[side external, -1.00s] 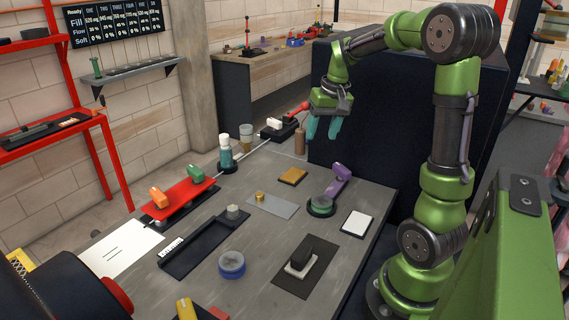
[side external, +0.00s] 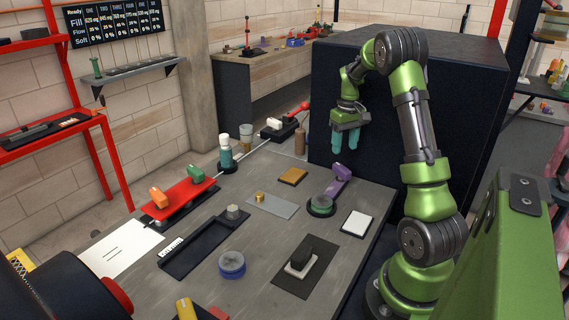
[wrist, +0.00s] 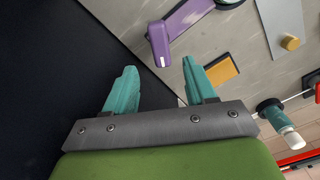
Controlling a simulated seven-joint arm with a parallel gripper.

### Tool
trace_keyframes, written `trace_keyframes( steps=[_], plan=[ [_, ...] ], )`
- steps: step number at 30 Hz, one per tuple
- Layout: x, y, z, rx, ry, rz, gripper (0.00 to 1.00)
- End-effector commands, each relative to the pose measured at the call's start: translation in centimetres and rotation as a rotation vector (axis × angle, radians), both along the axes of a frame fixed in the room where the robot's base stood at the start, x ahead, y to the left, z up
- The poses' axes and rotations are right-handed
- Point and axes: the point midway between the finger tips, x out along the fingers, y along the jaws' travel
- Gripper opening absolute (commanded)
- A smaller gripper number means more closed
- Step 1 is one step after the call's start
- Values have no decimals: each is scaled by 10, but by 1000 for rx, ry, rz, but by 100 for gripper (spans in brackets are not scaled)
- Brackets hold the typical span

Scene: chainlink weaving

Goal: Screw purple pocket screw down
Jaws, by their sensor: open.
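My gripper (side external: 345,139) has teal fingers and hangs above the table's back edge, above and behind the purple piece. In the wrist view my gripper (wrist: 158,82) is open, with nothing between its fingers. It is apart from the purple piece.
A large dark block (side external: 400,110) stands behind my gripper. On the table are an orange pad (side external: 293,176), a grey plate with a brass knob (side external: 260,197), a white pad (side external: 356,222), a blue round piece (side external: 231,264) and a red rail (side external: 180,200).

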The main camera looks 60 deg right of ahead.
Motion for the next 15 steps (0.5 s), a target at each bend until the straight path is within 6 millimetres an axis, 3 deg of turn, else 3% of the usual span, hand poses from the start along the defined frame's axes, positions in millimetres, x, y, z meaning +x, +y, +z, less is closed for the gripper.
trace_keyframes(
  steps=[6,15],
  plan=[
    [0,1,-48,4,2,-1,55],
    [0,0,-82,1,0,-2,55]
  ],
)
